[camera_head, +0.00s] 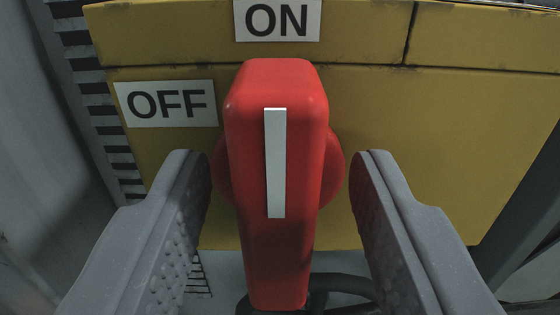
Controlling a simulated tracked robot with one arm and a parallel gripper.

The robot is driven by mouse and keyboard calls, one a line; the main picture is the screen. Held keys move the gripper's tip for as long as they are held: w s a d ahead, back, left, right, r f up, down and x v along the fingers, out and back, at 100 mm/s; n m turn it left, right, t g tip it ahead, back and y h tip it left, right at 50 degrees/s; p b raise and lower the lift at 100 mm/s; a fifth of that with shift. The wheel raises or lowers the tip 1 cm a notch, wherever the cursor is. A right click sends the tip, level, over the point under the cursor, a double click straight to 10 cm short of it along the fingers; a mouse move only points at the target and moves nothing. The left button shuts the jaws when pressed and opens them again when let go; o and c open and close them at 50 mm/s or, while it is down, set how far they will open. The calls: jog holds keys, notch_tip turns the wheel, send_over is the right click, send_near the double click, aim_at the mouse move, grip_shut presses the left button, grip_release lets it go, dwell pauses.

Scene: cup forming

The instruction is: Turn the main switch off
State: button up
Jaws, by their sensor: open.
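The main switch is a red handle (295,255) with a white stripe (275,165), seen upright in the middle of the head camera view. Its upper end points at the ON label (277,19). The OFF label (167,103) is to the left of the handle. A round red base shows behind the handle on both sides. My gripper (280,165) is open, with one grey finger on each side of the handle. A gap shows between each finger and the handle.
The switch is on a yellow panel (440,150) with dark seams. A dark slotted strip (105,120) runs along its left edge. Dark cables or hoses (345,284) show below the handle. A grey post stands at the lower right.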

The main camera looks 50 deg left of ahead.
grip_shut()
jog(key=shift+a, duration=0.1)
